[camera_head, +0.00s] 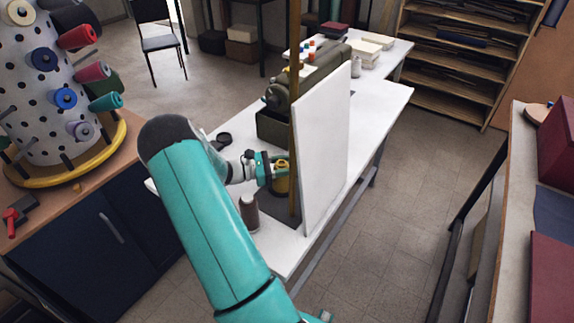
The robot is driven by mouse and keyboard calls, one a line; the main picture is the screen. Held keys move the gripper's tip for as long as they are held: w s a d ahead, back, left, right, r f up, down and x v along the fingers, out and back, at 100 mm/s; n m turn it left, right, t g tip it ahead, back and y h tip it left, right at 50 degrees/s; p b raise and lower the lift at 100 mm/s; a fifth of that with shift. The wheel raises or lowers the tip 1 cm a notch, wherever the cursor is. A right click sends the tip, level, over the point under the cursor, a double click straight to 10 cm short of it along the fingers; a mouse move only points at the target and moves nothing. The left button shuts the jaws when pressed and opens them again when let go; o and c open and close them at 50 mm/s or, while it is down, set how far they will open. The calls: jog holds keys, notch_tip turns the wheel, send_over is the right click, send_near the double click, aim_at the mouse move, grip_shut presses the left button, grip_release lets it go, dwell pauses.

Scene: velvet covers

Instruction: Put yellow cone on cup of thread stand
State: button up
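The yellow cone (282,182) is small in the picture, at the foot of a tall wooden post (294,100). My gripper (276,168) is at the upper part of the cone, with its fingers close around it. The view is too small to tell whether they press on it. The post rises from a dark flat base (281,217) on the white table; these look like the thread stand. The cone is over or on this base, and its underside and any cup below it are hard to make out.
A dark brown spool (249,213) stands on the white table (270,252) left of the base. A white upright panel (325,150) is close on the right. A green sewing machine (310,85) is behind. A dotted spool drum (45,95) stands on the left counter.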

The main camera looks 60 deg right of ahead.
jog(key=shift+f, duration=0.15)
jog(key=o, duration=1.3)
jog(key=shift+c, duration=0.2)
jog(key=shift+w+r, duration=0.15)
jog(key=shift+r, duration=0.05)
jog(key=v, duration=1.2)
jog(key=w+a+r+m+t+y, duration=0.2)
jog(key=a+r+m+t+y, duration=0.15)
jog(key=a+r+t, duration=0.6)
jog(key=s+a+r+m+t+y, duration=0.1)
jog(key=s+a+r+t+y, duration=0.1)
jog(key=a, duration=0.9)
jog(key=s+a+r+m+t+y, duration=0.1)
jog(key=a+r+t, duration=0.4)
jog(key=a, duration=0.6)
jog(key=s+a+r+m+t+y, duration=0.1)
jog(key=s+a+r+t+y, duration=0.2)
jog(key=a, duration=0.9)
notch_tip(320, 180, up, 3)
jog(key=shift+s+f+m+t+y, duration=0.3)
jog(key=shift+s+y, duration=0.25)
jog(key=shift+s, duration=0.45)
